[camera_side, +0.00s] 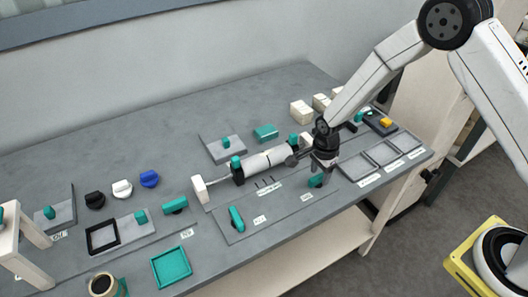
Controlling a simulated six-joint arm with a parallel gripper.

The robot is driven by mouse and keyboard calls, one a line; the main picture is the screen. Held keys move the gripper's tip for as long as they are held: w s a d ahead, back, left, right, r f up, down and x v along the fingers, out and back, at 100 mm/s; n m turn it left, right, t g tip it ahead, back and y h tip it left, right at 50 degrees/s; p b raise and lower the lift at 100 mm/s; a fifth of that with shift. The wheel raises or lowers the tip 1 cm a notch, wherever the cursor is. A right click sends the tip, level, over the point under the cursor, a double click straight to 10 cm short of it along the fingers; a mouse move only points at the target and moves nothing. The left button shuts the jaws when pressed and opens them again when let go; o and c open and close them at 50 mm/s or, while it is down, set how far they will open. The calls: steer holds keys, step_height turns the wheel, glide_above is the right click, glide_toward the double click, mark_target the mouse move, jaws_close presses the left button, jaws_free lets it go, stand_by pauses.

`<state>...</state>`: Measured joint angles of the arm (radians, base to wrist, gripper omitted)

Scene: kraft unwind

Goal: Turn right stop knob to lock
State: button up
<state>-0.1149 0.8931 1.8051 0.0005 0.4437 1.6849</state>
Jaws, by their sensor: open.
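A teal knob (317,181) sits at the right end of the grey plate (282,213), with a small label beside it. It looks like the right stop knob. My gripper (322,170) points down directly over this knob, its fingers close to it or around it; contact is too small to tell. The gripper is open. A similar teal knob (237,219) stands at the left end of the same plate, its handle tilted. A white roll (266,160) on a shaft lies behind the plate, its right end partly hidden by my gripper.
Grey trays (365,164) lie to the right of my gripper. Cream blocks (301,111) and a teal block (266,133) stand behind. A teal square tray (171,267), a cup (103,285) and black, white and blue knobs (149,179) are at left. The table's front edge is close.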

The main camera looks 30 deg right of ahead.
steer(key=shift+f, duration=0.85)
jaws_close()
